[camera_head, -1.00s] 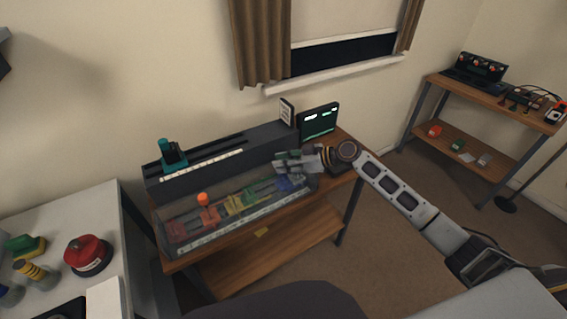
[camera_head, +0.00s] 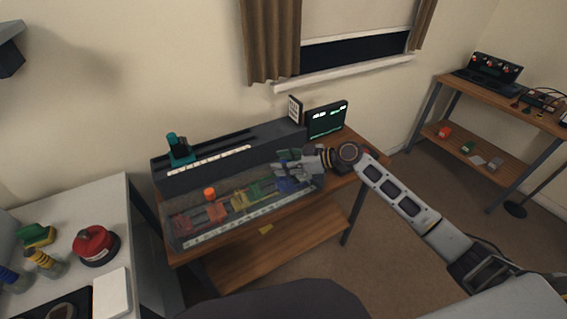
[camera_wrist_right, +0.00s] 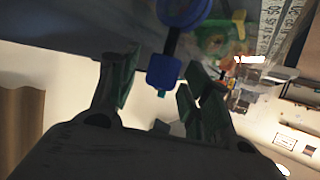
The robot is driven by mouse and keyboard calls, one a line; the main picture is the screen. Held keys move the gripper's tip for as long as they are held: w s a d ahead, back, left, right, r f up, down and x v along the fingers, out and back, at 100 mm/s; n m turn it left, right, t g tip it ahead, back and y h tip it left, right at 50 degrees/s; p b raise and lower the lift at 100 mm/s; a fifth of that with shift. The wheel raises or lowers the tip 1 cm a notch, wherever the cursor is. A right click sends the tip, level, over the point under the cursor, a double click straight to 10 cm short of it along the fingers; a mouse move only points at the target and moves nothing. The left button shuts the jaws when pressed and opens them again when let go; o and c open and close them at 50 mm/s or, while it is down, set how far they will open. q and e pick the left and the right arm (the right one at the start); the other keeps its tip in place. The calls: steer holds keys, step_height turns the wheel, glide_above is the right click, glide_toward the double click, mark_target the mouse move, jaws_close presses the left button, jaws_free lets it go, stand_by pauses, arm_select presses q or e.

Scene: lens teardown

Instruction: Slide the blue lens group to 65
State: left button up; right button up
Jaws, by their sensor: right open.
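The blue lens group (camera_head: 287,183) stands near the right end of the clear-fronted bench rail (camera_head: 245,222). In the right wrist view its blue ring and block (camera_wrist_right: 164,72) show between the fingers. My right gripper (camera_head: 284,168) is at the blue group, its green-padded fingers (camera_wrist_right: 158,88) open on either side of the block. I cannot tell whether a finger touches it. The scale (camera_wrist_right: 277,28) shows partly in the wrist view, too small to read a position from. My left gripper is not in view.
Yellow-green (camera_head: 246,195), orange (camera_head: 216,211) and red (camera_head: 182,222) groups stand left of the blue one on the rail. A dark housing (camera_head: 225,153) runs behind. A lit screen (camera_head: 327,120) stands behind the right end. A white table (camera_head: 118,205) with a red button is at left.

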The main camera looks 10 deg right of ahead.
steer(key=shift+s+d+r, duration=0.25)
steer(key=shift+s+d, duration=0.05)
steer(key=shift+d, duration=0.3)
steer(key=shift+v, duration=5.3)
